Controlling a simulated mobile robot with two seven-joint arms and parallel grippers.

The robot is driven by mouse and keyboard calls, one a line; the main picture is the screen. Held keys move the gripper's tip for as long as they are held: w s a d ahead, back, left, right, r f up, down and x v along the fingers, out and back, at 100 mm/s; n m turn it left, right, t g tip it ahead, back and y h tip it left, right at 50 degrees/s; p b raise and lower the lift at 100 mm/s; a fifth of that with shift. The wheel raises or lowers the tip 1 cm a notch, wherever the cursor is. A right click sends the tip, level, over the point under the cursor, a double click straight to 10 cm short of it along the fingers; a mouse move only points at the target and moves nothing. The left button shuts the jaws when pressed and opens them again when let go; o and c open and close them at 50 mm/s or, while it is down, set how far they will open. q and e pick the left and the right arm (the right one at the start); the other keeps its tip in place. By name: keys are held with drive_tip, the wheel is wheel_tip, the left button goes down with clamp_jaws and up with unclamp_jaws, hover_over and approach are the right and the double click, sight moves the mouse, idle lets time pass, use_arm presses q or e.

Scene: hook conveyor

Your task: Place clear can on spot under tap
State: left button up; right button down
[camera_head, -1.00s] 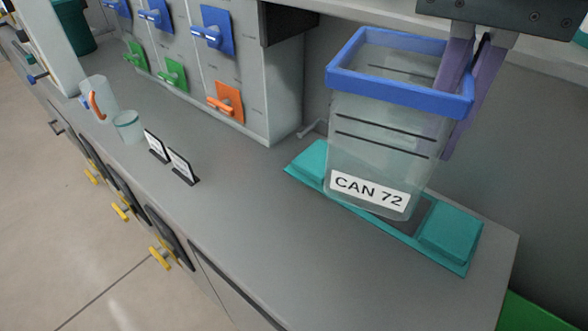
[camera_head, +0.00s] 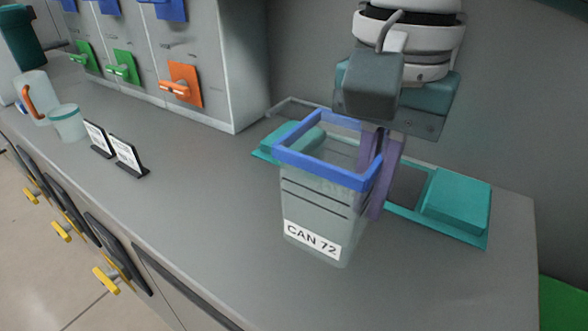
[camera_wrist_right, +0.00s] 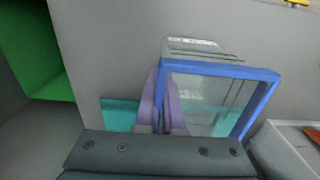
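The clear can (camera_head: 318,205), with a blue rim and a "CAN 72" label, is upright in front of the teal stand. My right gripper (camera_head: 377,192) has its purple fingers closed at the can's right rim and wall. In the right wrist view the fingers (camera_wrist_right: 164,105) meet the left side of the can's blue rim (camera_wrist_right: 225,68). I cannot tell whether the can's bottom touches the counter. An orange tap handle (camera_head: 182,85) is on the grey dispenser to the left. No marked spot under it can be made out. My left gripper is not in view.
The teal stand (camera_head: 455,205) lies behind the can on the grey counter (camera_head: 210,200). Two small label signs (camera_head: 127,155), a teal-rimmed cup (camera_head: 68,122) and a pitcher (camera_head: 33,95) stand to the left. The counter between signs and can is clear.

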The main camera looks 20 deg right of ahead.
sight(358, 245)
wheel_tip(358, 245, down, 8)
drive_tip(key=shift+r+b, duration=0.2)
drive_tip(key=shift+b, duration=0.7)
drive_tip(key=shift+f, duration=0.25)
drive_tip(key=shift+f, duration=0.1)
drive_tip(key=c, duration=1)
unclamp_jaws()
drive_tip(key=shift+c, duration=0.2)
